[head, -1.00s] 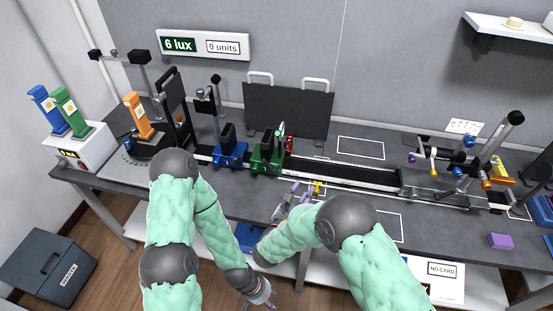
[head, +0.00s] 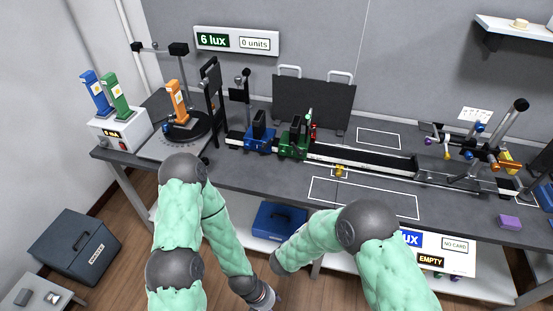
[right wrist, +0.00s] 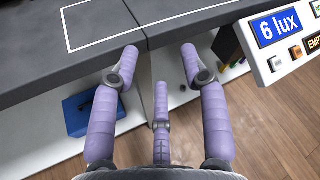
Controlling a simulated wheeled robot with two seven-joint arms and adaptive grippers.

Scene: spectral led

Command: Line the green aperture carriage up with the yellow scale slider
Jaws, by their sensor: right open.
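The green aperture carriage (head: 293,143) sits on the rail in the head view, right of a blue carriage (head: 259,140). The small yellow scale slider (head: 340,171) is at the rail's front edge, to the right of the green carriage; the two are apart along the rail. My right gripper (right wrist: 160,66) is open and empty in the right wrist view, by the bench's front edge; the head view does not show its fingers. My left gripper (head: 267,303) is low at the bottom edge of the head view, partly cut off, far from the carriage.
The dark rail (head: 365,158) runs along the bench, with a jointed-arm fixture (head: 460,160) at its right. A black panel (head: 312,103) stands behind. A purple block (head: 509,222) lies at the front right. The bench front inside the white outline (head: 365,197) is clear.

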